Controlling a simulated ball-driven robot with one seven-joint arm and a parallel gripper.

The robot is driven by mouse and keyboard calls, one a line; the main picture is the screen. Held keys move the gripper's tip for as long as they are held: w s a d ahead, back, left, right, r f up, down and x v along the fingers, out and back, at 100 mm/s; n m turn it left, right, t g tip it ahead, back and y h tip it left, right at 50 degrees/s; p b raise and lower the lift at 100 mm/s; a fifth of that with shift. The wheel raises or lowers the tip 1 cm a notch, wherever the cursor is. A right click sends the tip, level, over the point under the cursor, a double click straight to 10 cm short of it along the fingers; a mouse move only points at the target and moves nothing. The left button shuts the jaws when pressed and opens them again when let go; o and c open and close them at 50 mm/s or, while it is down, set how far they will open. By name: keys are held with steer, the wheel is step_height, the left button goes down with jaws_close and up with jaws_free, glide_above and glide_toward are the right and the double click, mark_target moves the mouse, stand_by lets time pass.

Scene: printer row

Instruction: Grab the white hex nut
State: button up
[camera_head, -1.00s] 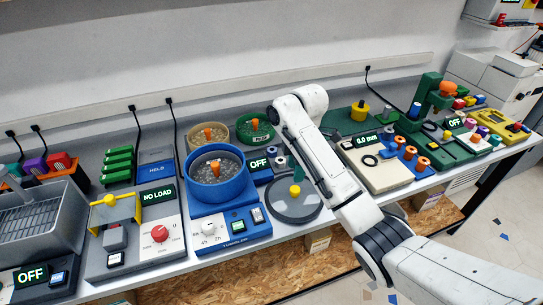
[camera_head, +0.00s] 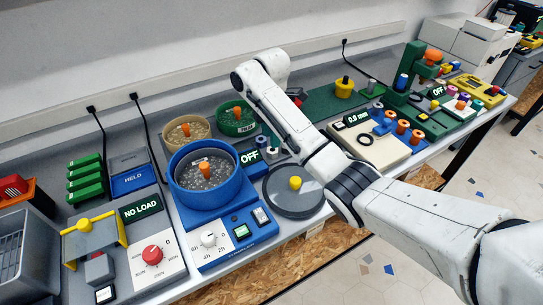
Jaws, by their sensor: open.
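I cannot pick out a white hex nut with certainty. Small pale pieces (camera_head: 452,117) lie among coloured parts on the green station with the OFF display at the right; their shape is too small to tell. Small grey pieces (camera_head: 272,155) beside the OFF display near the blue tumbler are also too small to name. My white arm reaches from the lower right up over the middle of the bench, its folded end above the green bowl. My gripper's fingers do not show; the arm hides that area.
A blue tumbler bowl (camera_head: 184,172) stands left of a grey disc (camera_head: 287,207) with a yellow knob. A green bowl (camera_head: 252,124) and a tan bowl (camera_head: 168,133) stand behind. A beige station (camera_head: 385,152) with orange spools is right of my arm. The bench's front edge borders open floor.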

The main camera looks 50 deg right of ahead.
mark_target(271, 150)
steer(key=shift+w+d+f+p, duration=0.1)
steer(key=shift+f+p, duration=0.1)
steer(key=shift+f, duration=1.3)
steer(key=shift+d+f+p, duration=0.1)
steer(key=shift+f+p, duration=0.1)
steer(key=shift+f, duration=1.3)
steer(key=shift+c, duration=0.4)
steer(key=c, duration=0.7)
steer(key=shift+r, duration=0.2)
